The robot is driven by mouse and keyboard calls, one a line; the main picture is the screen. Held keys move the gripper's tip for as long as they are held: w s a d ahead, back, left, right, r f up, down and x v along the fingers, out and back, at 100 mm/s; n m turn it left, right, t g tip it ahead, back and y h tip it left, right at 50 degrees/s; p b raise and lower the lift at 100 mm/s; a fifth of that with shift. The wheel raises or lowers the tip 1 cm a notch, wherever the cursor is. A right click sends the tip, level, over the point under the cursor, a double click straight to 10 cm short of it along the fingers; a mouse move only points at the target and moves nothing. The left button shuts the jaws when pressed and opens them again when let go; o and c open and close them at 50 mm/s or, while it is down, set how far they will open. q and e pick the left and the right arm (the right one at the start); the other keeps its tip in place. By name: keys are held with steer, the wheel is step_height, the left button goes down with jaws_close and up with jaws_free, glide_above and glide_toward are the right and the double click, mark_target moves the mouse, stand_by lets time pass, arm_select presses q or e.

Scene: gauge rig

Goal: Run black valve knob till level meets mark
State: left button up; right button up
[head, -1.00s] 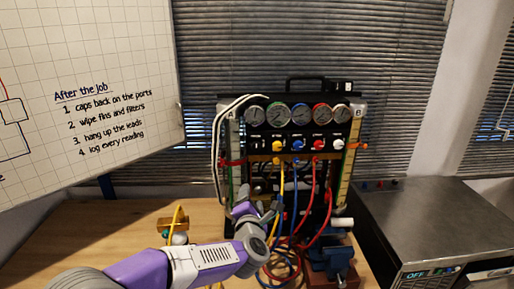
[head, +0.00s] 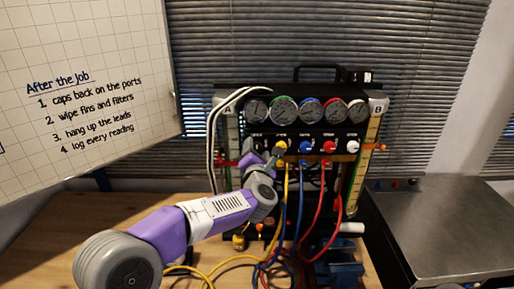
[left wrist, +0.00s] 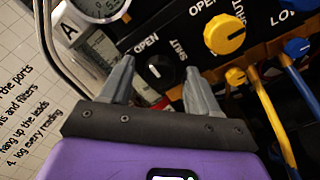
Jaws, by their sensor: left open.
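The black valve knob (left wrist: 159,71) shows in the left wrist view, with a white pointer line and OPEN and SHUT printed above it. My left gripper (left wrist: 158,65) is open, with one finger on each side of the knob in that view; I cannot tell whether they touch it. In the head view my left gripper (head: 264,156) is at the panel's left end and hides the knob. The sight tube (head: 232,140) marked A stands at the panel's left edge, with a red marker (head: 226,163). The liquid level is too small to read. My right gripper is not in view.
A yellow knob (left wrist: 224,34) sits close right of the black one. Several dials (head: 308,110) line the panel's top. Yellow, blue and red hoses (head: 285,205) hang in front. A bent pale tube (head: 217,125) runs down the left side. Tube B (head: 367,150) stands at right.

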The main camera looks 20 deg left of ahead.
arm_select(q)
steer(key=shift+w+a, duration=0.2)
steer(key=shift+w, duration=0.35)
steer(key=c, duration=1)
steer(key=shift+c, duration=0.2)
